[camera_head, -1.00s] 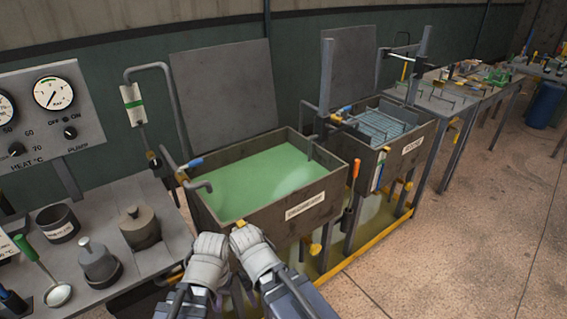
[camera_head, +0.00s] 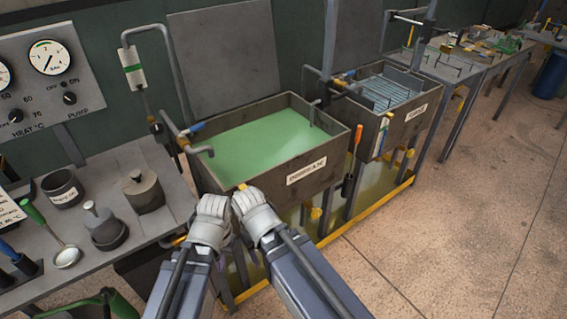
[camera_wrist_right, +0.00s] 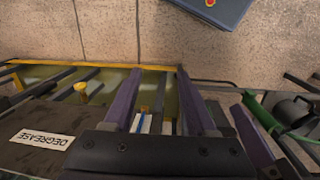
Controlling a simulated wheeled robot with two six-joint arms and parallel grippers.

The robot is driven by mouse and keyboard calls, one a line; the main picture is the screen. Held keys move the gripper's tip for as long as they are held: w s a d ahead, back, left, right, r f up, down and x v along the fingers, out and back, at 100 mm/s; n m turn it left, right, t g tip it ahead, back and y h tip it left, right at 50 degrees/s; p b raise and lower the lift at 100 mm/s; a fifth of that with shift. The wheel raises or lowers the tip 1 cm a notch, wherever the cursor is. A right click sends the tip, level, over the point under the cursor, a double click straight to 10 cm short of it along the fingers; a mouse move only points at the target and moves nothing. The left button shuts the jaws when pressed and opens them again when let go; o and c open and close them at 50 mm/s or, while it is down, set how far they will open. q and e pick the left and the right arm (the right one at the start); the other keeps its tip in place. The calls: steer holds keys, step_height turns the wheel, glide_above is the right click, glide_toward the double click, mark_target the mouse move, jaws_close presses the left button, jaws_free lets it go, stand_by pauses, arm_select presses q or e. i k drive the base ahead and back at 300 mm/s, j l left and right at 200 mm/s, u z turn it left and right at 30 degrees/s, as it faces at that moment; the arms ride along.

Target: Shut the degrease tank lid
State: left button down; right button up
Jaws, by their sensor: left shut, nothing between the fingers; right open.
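The degrease tank (camera_head: 312,178) is a grey open-topped box holding green liquid (camera_head: 262,143), with a label on its front. Its lid (camera_head: 226,62) is a grey panel standing upright behind the tank, fully open. The labelled front also shows in the right wrist view (camera_wrist_right: 30,150). My left gripper (camera_head: 213,204) is shut and empty in front of the tank's near left corner. My right gripper (camera_head: 244,196) is just right of it, low before the tank front. In the right wrist view its purple fingers (camera_wrist_right: 158,75) are apart with nothing gripped. Neither gripper touches the lid.
A second tank (camera_head: 407,112) with a rack stands to the right. Pipes with a blue-handled valve (camera_head: 193,129) rise at the tank's left. A bench (camera_head: 95,205) with pots and a ladle is at left. A yellow rail (camera_head: 365,212) runs low in front; the floor at right is clear.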

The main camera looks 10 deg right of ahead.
mark_target(226, 54)
steer(key=i+l+u, duration=0.1)
steer(key=l, duration=0.5)
steer(key=i+l+u, duration=0.15)
steer(key=i+l, duration=0.15)
steer(key=l, duration=0.3)
steer(key=i+l+u, duration=0.1)
steer(key=l, duration=0.5)
steer(key=i+l+u, duration=0.1)
steer(key=l, duration=0.55)
steer(key=i+l+u, duration=0.1)
steer(key=l, duration=0.5)
steer(key=i+l+u, duration=0.15)
steer(key=l, duration=0.5)
